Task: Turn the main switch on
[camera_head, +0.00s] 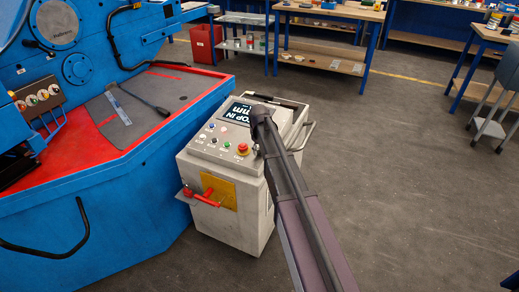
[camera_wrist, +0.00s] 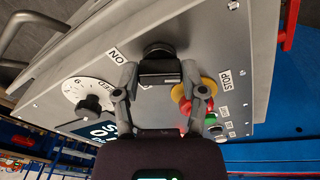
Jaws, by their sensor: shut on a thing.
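The grey control cabinet (camera_head: 225,165) stands beside the blue machine in the head view. In the wrist view its panel carries a black switch knob (camera_wrist: 158,49) with an "ON" label (camera_wrist: 118,57) to its left. My gripper (camera_wrist: 160,72) is shut on this black knob, one finger on each side. The arm covers the knob and fingertips in the head view. A red handle on a yellow plate (camera_head: 220,190) is on the cabinet's front, apart from my gripper.
A red emergency stop button (camera_head: 242,149) sits close to my gripper; its yellow collar shows beside the right finger in the wrist view (camera_wrist: 207,86). A white dial (camera_wrist: 88,92) is on the left. The blue machine (camera_head: 110,195) adjoins the cabinet. Open floor (camera_head: 420,190) lies to the right.

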